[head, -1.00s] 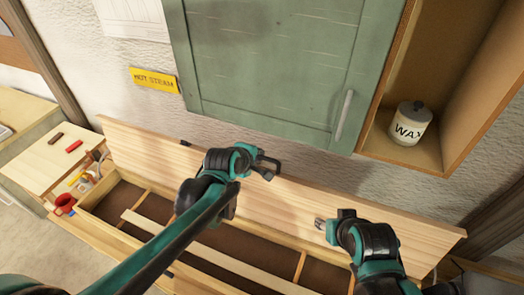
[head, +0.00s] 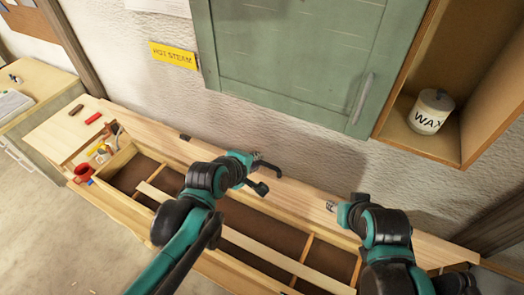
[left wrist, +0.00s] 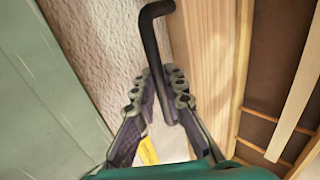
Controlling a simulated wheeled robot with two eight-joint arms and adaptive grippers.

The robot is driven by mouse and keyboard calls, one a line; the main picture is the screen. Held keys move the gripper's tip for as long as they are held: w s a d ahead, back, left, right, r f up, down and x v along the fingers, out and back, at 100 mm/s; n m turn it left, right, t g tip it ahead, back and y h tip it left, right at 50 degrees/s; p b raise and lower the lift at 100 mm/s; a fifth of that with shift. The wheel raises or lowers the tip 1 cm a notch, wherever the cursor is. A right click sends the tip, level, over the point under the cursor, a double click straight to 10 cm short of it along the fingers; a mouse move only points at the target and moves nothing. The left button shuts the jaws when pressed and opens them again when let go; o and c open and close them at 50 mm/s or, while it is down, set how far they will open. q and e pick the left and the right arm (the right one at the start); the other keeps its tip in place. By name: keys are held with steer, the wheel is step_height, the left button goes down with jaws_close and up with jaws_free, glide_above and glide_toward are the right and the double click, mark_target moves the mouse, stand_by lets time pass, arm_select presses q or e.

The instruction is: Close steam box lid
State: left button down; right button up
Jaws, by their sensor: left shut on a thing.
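The steam box (head: 120,208) is a long, shallow wooden box with a dark inside, open at the top. Its lid (head: 290,192) is a long pale plank standing raised along the back edge by the wall. My left gripper (head: 258,173) is at the middle of the lid, shut on a black bent handle (head: 268,167). In the left wrist view the handle (left wrist: 151,45) rises between the two fingers, beside the lid's wood (left wrist: 208,60). My right gripper (head: 342,212) is by the lid farther right, near a small metal piece (head: 331,206); its fingers do not show clearly.
A green cabinet (head: 290,60) hangs above the lid, with a shelf holding a white WAX jar (head: 431,111) to its right. A yellow sign (head: 173,55) is on the wall. A red mug (head: 83,173) and small items stand at the box's left end.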

arm_select(q)
steer(key=s+a+f, duration=0.2)
steer(key=s, duration=0.3)
steer(key=s+a+f, duration=0.2)
steer(key=s+f, duration=0.1)
steer(key=s, duration=0.2)
steer(key=shift+s+a, duration=0.15)
steer(key=shift+a, duration=0.1)
